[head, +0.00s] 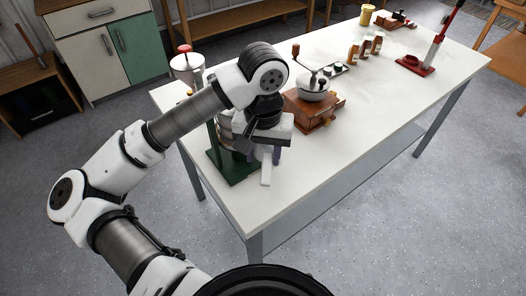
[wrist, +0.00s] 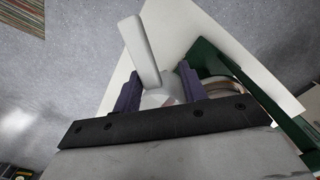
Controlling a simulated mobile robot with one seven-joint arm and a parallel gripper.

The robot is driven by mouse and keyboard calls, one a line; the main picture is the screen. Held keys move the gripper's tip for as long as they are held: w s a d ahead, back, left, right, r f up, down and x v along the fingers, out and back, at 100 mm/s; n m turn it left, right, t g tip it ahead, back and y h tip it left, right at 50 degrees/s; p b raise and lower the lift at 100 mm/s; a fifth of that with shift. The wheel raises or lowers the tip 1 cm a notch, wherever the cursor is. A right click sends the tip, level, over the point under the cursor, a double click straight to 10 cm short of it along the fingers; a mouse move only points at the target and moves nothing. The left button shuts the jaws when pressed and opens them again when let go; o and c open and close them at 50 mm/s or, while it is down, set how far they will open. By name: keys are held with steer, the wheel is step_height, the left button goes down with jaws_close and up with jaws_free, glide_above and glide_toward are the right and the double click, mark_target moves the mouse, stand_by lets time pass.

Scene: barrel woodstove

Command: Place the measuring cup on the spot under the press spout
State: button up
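The measuring cup (wrist: 160,98) sits between the two purple fingers of my gripper (wrist: 158,92) in the wrist view. The fingers look shut on its sides. Its pale handle (wrist: 140,50) points away from my gripper; in the head view the handle (head: 266,172) points toward the table's front edge. The press shows as a dark green base plate (head: 230,168) and frame just left of my gripper (head: 264,155). In the wrist view its green frame (wrist: 215,65) and a metal ring (wrist: 245,88) are right of the cup. The spout and the spot under it are hidden.
A wooden grinder with a crank (head: 313,108) stands close right of my gripper on the white table (head: 350,140). A red-knobbed container (head: 187,65) is behind the press. Several jars (head: 365,47) and a red stand (head: 415,66) are farther back. The front right is clear.

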mark_target(263, 154)
steer(key=shift+r+p, duration=0.2)
steer(key=shift+p, duration=0.1)
step_height(263, 154, up, 12)
steer(key=b, duration=0.2)
